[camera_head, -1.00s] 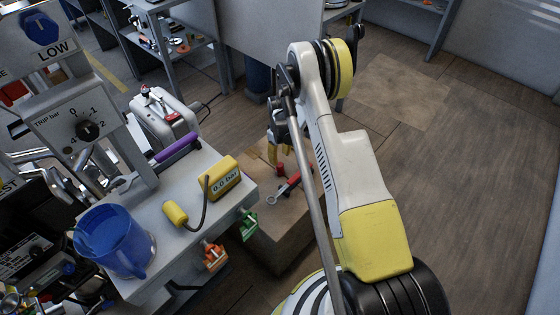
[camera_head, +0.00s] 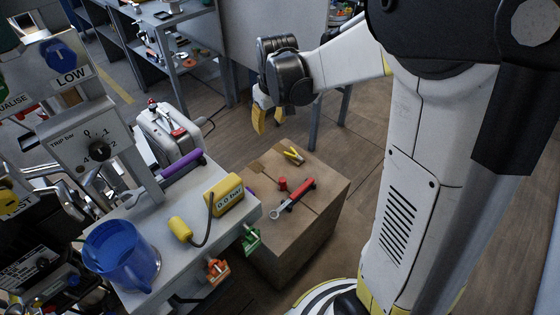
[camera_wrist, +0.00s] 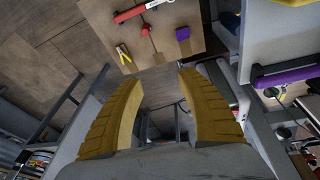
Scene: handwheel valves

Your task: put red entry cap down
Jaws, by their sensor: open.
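The red entry cap (camera_head: 283,184) is a small red cylinder on top of the wooden box (camera_head: 325,184), beside a red-handled wrench (camera_head: 293,200). In the wrist view the red cap (camera_wrist: 145,30) shows beyond the fingertips, near the wrench. My gripper (camera_head: 265,120) has yellow fingers and hangs in the air above and behind the box, apart from the cap. In the wrist view my gripper (camera_wrist: 161,76) is open, with nothing between its fingers.
Yellow-handled pliers (camera_head: 292,155) and a purple item (camera_wrist: 183,34) also lie on the box. Floor shows right of the box.

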